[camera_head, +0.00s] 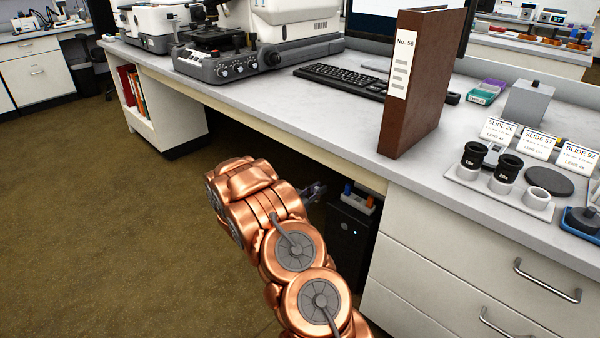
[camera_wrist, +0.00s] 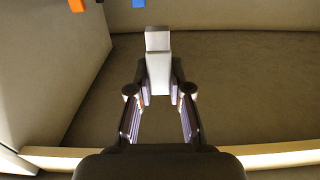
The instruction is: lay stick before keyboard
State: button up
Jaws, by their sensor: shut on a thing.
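My gripper (camera_wrist: 160,92) is shut on a small stick (camera_wrist: 158,72) with a white body and a greyer end, which sticks out past the fingertips in the wrist view. In the head view my gripper (camera_head: 316,192) is below the desk's front edge, beside the black computer tower, mostly hidden behind my copper arm. I cannot make out the stick there. The black keyboard (camera_head: 343,80) lies on the desk, its right part hidden behind a tall brown binder (camera_head: 424,85).
The black tower (camera_head: 348,245) under the desk has blue (camera_head: 348,188) and orange (camera_head: 371,201) pieces on top. The desk top (camera_head: 290,98) before the keyboard is clear. A microscope (camera_head: 225,55) stands left, eyepieces (camera_head: 473,155) and slide labels right. The desk edge overhangs the tower.

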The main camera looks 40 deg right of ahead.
jog(key=shift+w+a, duration=0.1)
jog(key=shift+a, duration=0.05)
jog(key=w+a+r+n+t+y, duration=0.35)
jog(key=w+a+r+t, duration=0.35)
jog(key=w, duration=0.3)
jog(key=w+a+r+n+t+y, duration=0.2)
jog(key=w+a+r+n+t, duration=0.35)
jog(key=w+a, duration=0.4)
jog(key=w+a+r+n+t+y, duration=0.1)
jog(key=a+r+n+t+y, duration=0.2)
jog(key=a, duration=0.6)
jog(key=w+a+r+n+y, duration=0.1)
jog(key=a+r+n+y, duration=0.25)
jog(key=a+y, duration=0.4)
jog(key=w+a+r+n+t+y, duration=0.15)
jog(key=a+r, duration=0.25)
jog(key=a, duration=0.7)
notch_tip(320, 180, up, 34)
jog(key=p, duration=3.4)
jog(key=shift+s+d+n, duration=0.15)
jog(key=shift+d+n, duration=0.05)
jog(key=shift+n, duration=0.1)
jog(key=shift+y, duration=0.25)
